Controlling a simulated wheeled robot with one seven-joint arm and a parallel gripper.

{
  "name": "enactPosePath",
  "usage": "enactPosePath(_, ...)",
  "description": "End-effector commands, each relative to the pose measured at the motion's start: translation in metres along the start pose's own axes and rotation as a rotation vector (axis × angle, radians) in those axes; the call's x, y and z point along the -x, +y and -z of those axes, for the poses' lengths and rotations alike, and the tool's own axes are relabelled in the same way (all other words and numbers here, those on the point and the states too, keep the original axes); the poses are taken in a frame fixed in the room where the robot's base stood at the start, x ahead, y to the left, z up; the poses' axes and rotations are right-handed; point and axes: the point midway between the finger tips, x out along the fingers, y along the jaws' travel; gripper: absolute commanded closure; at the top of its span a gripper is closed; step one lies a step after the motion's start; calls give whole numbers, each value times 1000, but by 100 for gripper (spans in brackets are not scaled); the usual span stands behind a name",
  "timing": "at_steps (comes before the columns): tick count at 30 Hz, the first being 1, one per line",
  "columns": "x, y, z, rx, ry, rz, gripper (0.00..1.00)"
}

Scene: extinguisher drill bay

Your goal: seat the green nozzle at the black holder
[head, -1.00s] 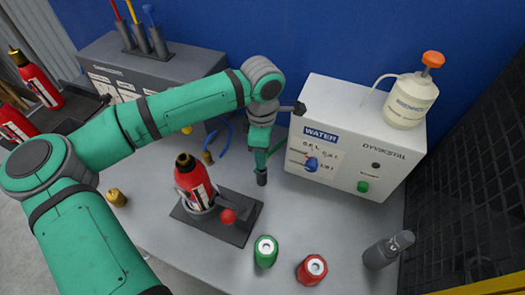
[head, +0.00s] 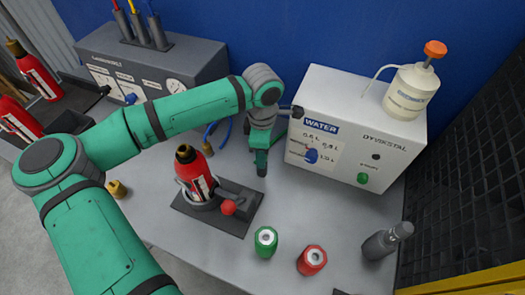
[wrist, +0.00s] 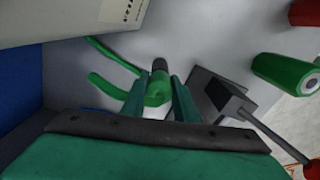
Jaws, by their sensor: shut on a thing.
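My gripper (wrist: 159,84) is shut on the green nozzle (wrist: 157,97), whose dark tip sticks out past the fingers. A green hose curls away from it to the left in the wrist view. In the head view my gripper (head: 261,160) hangs above the bench between the red extinguisher and the white box, with the dark tip pointing down. A small black part (head: 297,112) sticks out at the left edge of the white box; it may be the black holder, but I cannot tell for sure. The nozzle and this part are apart.
A red extinguisher (head: 190,168) stands in a dark clamp base (head: 233,225) with a red-knobbed lever. The white WATER box (head: 345,130) is to the right. A green canister (head: 265,242), a red canister (head: 312,260) and a grey bottle (head: 385,243) stand at the front right.

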Motion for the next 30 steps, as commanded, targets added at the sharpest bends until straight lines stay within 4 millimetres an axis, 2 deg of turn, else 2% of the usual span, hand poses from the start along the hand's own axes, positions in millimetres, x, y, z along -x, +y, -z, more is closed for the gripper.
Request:
enactPosePath(14,-3,0,0,0,0,-1,100)
enactPosePath(15,-3,0,0,0,0,-1,64)
enactPosePath(17,-3,0,0,0,0,-1,51)
enactPosePath(26,-2,0,0,0,0,-1,51)
enactPosePath(30,8,1,1,0,2,-2,51)
